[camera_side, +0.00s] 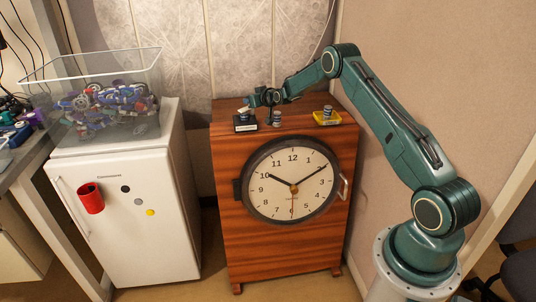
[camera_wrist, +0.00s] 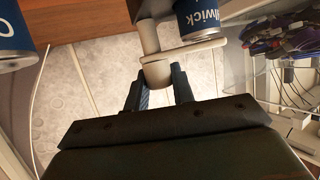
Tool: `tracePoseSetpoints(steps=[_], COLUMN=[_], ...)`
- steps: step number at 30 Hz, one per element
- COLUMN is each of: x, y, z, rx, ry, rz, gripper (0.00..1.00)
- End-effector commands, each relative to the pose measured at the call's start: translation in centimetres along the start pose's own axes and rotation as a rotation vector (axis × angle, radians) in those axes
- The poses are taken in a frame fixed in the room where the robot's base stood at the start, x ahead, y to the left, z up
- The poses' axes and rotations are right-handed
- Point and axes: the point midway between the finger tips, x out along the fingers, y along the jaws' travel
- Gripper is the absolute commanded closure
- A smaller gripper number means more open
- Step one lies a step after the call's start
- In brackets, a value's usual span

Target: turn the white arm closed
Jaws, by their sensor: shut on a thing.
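The white arm (camera_wrist: 200,49) is a pale flat bar in the wrist view, with a round peg (camera_wrist: 157,74) at its left end. It runs to the right just in front of a blue can with white lettering (camera_wrist: 200,18). My gripper (camera_wrist: 157,88) has its two dark fingers on either side of the peg, shut on it. In the side view my gripper (camera_side: 252,101) is above the left part of the wooden cabinet top, at a small pale piece of the white arm (camera_side: 243,111) over a black block (camera_side: 245,125). Details there are too small to tell.
A blue-and-white can (camera_side: 276,119) stands right of the black block. A yellow tray (camera_side: 326,119) with a can (camera_side: 327,111) sits farther right. The wooden cabinet (camera_side: 231,170) carries a clock (camera_side: 293,182). A clear bin (camera_side: 105,105) stands on the white fridge (camera_side: 120,215) at left.

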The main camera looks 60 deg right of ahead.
Motion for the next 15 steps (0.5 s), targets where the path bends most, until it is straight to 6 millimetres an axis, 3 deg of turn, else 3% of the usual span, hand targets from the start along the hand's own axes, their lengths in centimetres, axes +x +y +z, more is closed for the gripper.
tracePoseSetpoints(steps=[15], x=[0.01], y=[-0.02], z=[0.09], rx=[-0.058], ry=[-0.006], rz=[-0.145], gripper=[0.98])
